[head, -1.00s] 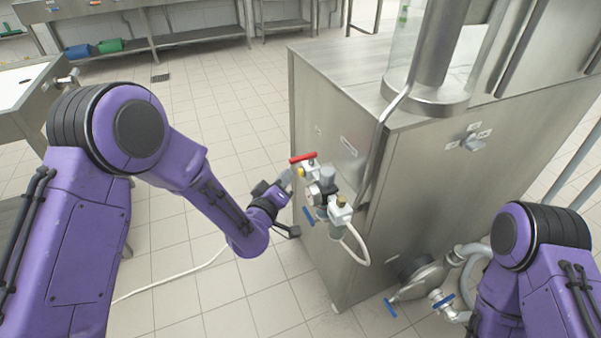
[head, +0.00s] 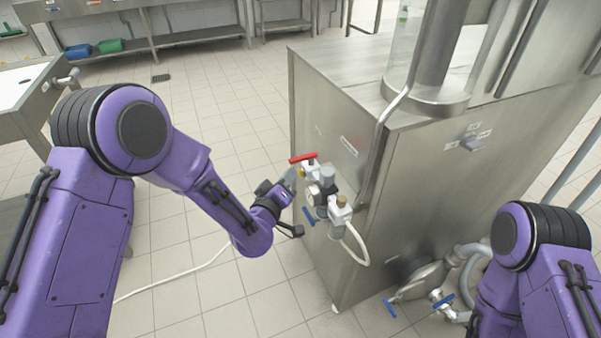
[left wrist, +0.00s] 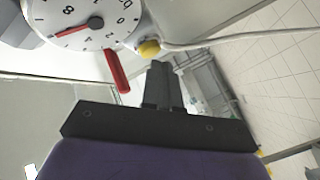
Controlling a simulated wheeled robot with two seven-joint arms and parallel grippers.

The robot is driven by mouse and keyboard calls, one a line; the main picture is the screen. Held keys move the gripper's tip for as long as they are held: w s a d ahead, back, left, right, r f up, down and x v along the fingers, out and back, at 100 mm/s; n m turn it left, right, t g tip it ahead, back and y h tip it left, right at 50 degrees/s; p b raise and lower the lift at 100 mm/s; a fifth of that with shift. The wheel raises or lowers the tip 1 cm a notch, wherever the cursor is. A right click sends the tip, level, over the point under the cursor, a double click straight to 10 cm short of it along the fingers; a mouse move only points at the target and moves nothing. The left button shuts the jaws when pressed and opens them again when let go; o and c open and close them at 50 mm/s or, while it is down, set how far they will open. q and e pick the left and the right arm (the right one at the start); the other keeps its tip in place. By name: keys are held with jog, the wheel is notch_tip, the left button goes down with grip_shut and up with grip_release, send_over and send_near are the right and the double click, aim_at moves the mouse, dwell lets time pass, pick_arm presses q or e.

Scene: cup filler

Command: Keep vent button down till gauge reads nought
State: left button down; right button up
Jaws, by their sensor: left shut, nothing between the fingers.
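The gauge (left wrist: 95,24) is at the top left of the left wrist view, partly cut off, with a white face and a red needle. The needle points left and slightly down, away from the 0 at the right of the dial. The yellow button (left wrist: 149,47) sits beside the gauge; it also shows in the head view (head: 301,172). My left gripper (left wrist: 159,66) is shut and empty, its tips close to the yellow button. I cannot tell whether they touch or press it. In the head view my left gripper (head: 291,177) is beside the valve group. My right gripper is out of view.
A red lever (head: 302,158) is just above the button, and a blue lever (head: 309,216) is below. A white hose (head: 357,246) loops from the fittings. The steel cabinet (head: 330,120) stands behind them. Tiled floor (head: 200,290) is open at the left.

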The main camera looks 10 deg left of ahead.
pick_arm(q)
jog(key=shift+w+d, duration=0.25)
jog(key=shift+d, duration=0.2)
dwell(3.5)
dwell(0.5)
jog(key=shift+s+a, duration=0.45)
jog(key=shift+a, duration=0.3)
jog(key=shift+s+a, duration=0.7)
jog(key=shift+a, duration=0.35)
jog(key=shift+s+a, duration=0.7)
jog(key=shift+a, duration=0.35)
